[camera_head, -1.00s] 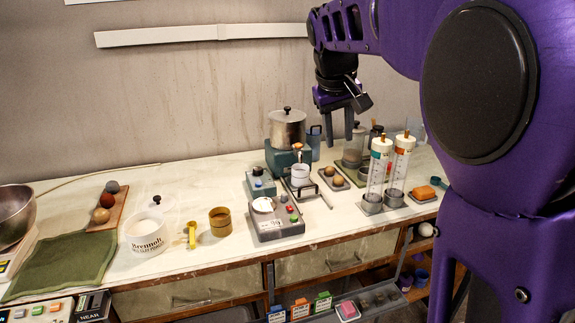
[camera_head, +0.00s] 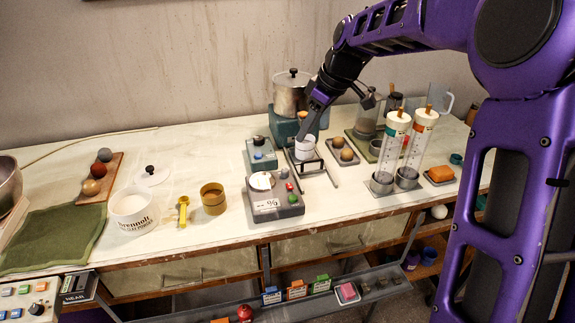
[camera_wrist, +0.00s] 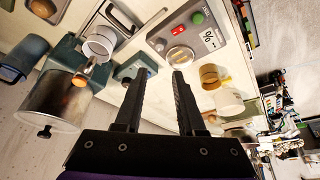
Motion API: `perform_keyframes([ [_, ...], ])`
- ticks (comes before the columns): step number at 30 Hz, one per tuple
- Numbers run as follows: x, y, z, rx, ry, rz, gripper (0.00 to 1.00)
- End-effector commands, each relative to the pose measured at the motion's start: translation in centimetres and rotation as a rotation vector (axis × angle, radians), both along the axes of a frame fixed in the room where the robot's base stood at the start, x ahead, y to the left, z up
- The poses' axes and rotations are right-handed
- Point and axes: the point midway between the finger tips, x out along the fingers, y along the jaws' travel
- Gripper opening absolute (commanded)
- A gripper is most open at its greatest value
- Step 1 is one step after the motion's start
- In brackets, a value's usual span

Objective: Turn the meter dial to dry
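A grey meter box (camera_head: 290,208) with a "%" label sits near the front of the bench. Its pale round dial (camera_head: 262,181) is on top, with red and green buttons beside it. In the wrist view the box (camera_wrist: 215,38) is beyond my fingertips, and the dial (camera_wrist: 180,56) is just past the right finger. The dial's markings are too small to read. My gripper (camera_head: 303,128) is above the bench behind the meter, close to a white cup. In the wrist view my gripper (camera_wrist: 158,75) is open, with nothing between its fingers.
A white cup (camera_head: 304,150) on a stand and a teal box (camera_head: 261,158) are close behind the meter. A metal pot (camera_head: 291,92) stands at the back. Two clear cylinders (camera_head: 420,135) stand right. A brass cup (camera_head: 213,199) is left of the meter.

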Motion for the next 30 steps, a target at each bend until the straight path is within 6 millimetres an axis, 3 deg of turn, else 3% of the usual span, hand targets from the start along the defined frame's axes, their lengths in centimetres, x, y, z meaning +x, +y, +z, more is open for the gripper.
perform_keyframes([
  [9, 1.2, 2.4, -6.8, -0.001, 0.005, 0.002, 0.39],
  [18, 2.3, 4.3, -11.9, -0.001, 0.002, 0.0, 0.39],
  [24, 2.7, 4.9, -13.4, -0.001, 0.0, -0.001, 0.39],
  [30, 2.8, 4.9, -13.6, -0.002, -0.001, -0.002, 0.39],
])
